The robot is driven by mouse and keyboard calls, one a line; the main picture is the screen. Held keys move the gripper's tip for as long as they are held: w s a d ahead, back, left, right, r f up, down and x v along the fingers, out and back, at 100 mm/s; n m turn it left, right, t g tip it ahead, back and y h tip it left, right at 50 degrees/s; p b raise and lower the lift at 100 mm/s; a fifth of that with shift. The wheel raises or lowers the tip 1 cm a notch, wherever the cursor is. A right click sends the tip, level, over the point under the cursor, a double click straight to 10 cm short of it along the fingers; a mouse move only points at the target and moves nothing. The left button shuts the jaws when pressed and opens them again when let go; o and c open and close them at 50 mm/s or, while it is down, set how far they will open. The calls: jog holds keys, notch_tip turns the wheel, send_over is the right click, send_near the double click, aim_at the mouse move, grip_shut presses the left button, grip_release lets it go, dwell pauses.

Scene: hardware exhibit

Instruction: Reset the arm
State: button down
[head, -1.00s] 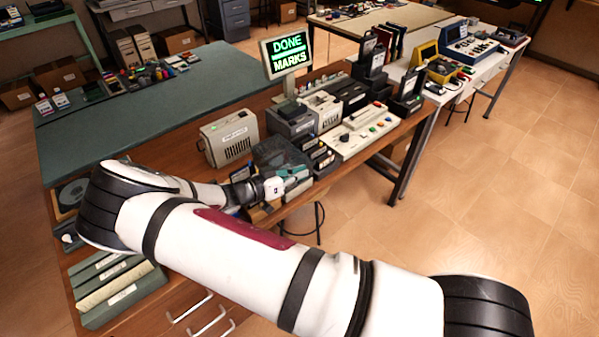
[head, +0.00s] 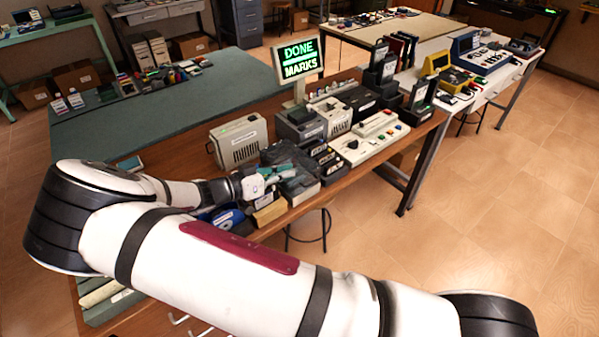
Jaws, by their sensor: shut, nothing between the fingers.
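My arm (head: 210,255) crosses the lower part of the head view, from the lower right to a bent elbow at the left, then forward over the wooden bench. My gripper (head: 277,173) is at the end of it, small and teal-grey, above the dark devices near the bench's front edge. It is shut and holds nothing. I cannot tell whether its tips touch the devices below. Part of the bench is hidden behind the arm.
The wooden bench (head: 190,152) carries a beige box (head: 238,141), a sign reading "DONE MARKS" (head: 297,60), a control panel with buttons (head: 370,142) and several dark devices. A green-topped table (head: 120,125) lies behind left. Open tiled floor (head: 500,190) is at the right.

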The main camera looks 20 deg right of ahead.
jog(key=shift+v, duration=1.55)
jog(key=s+d+r+n+g+y, duration=0.2)
jog(key=s+d+r+g+y, duration=0.15)
jog(key=s+r+y, duration=0.4)
jog(key=s+d+r+n+g+y, duration=0.2)
jog(key=s+d+r+y, duration=0.25)
jog(key=r, duration=0.55)
jog(key=s+d+r+n+t+y, duration=0.1)
jog(key=s+r+n+t, duration=0.5)
jog(key=s+r, duration=0.6)
jog(key=shift+s+n+y, duration=0.3)
jog(key=shift+s+y, duration=0.5)
jog(key=shift+s, duration=1.15)
jog(key=shift+d+r, duration=0.1)
